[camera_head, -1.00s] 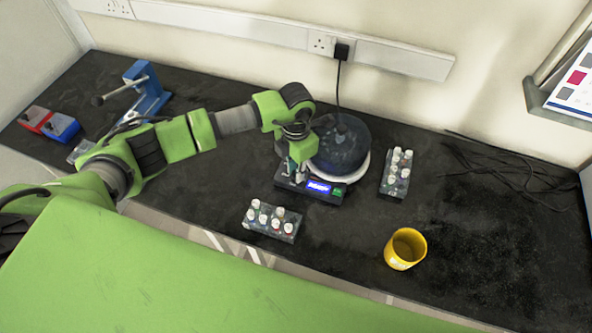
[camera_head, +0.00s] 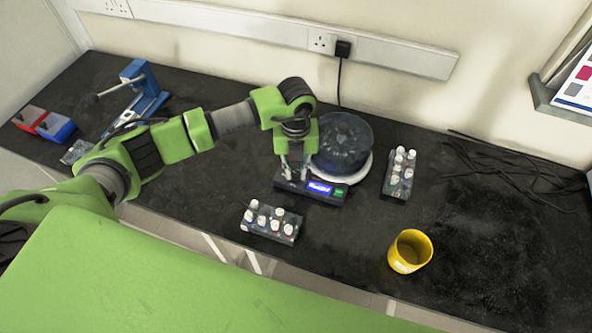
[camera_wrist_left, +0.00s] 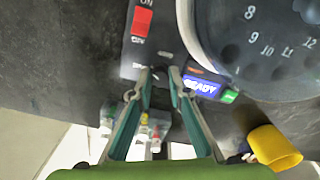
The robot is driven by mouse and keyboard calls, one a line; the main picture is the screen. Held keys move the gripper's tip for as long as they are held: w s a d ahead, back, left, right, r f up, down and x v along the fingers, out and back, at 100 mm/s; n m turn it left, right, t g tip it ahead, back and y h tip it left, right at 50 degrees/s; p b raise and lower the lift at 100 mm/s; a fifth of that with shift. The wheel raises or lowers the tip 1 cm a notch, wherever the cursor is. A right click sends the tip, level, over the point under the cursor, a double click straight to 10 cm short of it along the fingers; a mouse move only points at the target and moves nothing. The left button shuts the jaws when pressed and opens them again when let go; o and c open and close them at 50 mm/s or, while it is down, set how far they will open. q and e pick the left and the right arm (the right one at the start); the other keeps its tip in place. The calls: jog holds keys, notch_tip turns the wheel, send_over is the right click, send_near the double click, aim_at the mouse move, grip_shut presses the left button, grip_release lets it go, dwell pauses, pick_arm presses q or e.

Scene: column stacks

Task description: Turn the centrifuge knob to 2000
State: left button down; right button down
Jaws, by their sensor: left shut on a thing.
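The centrifuge (camera_head: 343,143) stands on the dark bench with its round transparent bowl behind a low black front panel. The panel's lit blue display (camera_head: 320,188) reads READY in the left wrist view (camera_wrist_left: 202,87), with a green patch beside it. A red ON switch (camera_wrist_left: 142,20) sits on the panel left of the bowl. My left gripper (camera_head: 292,175) points down at the panel, left of the display. Its fingers (camera_wrist_left: 161,78) are shut on the knob, which they mostly hide; I cannot read its setting. My right gripper is out of view.
A vial rack (camera_head: 270,222) stands just in front of the centrifuge, another (camera_head: 399,173) to its right. A yellow mug (camera_head: 410,251) is at front right. Black cables (camera_head: 510,170) lie at the right. A blue stand (camera_head: 145,93) and red and blue boxes (camera_head: 43,124) stand left.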

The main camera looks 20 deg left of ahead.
aim_at(296, 173)
pick_arm(q)
jog(key=n, duration=0.4)
jog(key=shift+w+r+n, duration=0.1)
jog(key=shift+n, duration=0.2)
dwell(0.3)
jog(key=c, duration=1.9)
grip_release()
notch_tip(296, 173, up, 12)
